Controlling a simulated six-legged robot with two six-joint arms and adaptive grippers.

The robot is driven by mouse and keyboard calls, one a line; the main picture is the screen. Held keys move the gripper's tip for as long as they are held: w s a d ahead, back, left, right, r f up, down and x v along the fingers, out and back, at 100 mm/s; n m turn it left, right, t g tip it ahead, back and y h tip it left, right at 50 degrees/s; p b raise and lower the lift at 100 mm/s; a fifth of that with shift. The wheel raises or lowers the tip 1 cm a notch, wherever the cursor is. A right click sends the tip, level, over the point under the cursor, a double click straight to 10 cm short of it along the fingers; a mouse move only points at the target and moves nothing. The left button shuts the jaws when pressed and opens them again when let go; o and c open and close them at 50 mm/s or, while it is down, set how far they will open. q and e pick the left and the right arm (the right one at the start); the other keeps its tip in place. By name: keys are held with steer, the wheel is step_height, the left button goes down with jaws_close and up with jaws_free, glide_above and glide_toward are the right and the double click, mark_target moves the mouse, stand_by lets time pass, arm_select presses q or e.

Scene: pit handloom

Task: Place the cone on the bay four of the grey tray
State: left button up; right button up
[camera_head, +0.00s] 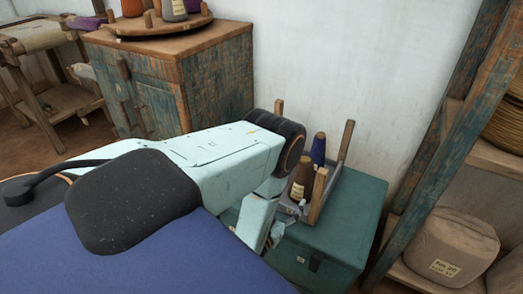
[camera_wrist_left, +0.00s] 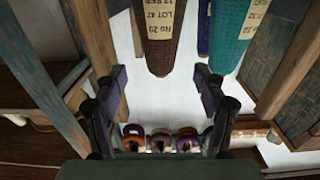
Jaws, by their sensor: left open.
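In the head view, a brown cone (camera_head: 302,180) with a pale label and a dark blue cone (camera_head: 318,150) stand on the grey tray (camera_head: 289,207), partly hidden by my left arm. My left gripper (camera_head: 272,238) is low beside the tray's near left side, its tips partly hidden by my arm. In the left wrist view my left gripper (camera_wrist_left: 160,95) is open and empty. The brown cone (camera_wrist_left: 158,38), blue cone (camera_wrist_left: 203,28) and a labelled teal cone (camera_wrist_left: 233,35) point downwards at the top of that view. I cannot tell the bay numbers. My right gripper is not in view.
The tray rests on a green chest (camera_head: 345,215), with wooden posts (camera_head: 346,140) around the cones. A blue-brown cabinet (camera_head: 180,80) stands behind left. A shelf frame (camera_head: 440,120) with a tan labelled bundle (camera_head: 452,247) stands at right. The chest's right part is clear.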

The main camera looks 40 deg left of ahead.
arm_select(q)
steer(key=s+d+f+m+g+h, duration=0.1)
steer(key=s+d+f+g+h, duration=0.2)
steer(key=s+d+f+g, duration=0.55)
steer(key=s+d+r+g, duration=0.1)
steer(key=s+g, duration=0.3)
steer(key=s, duration=0.6)
steer(key=s+d+r+m+g+h, duration=0.1)
steer(key=s+r+g, duration=0.2)
steer(key=s, duration=0.7)
steer(key=shift+r+g, duration=0.15)
steer(key=shift+g, duration=0.9)
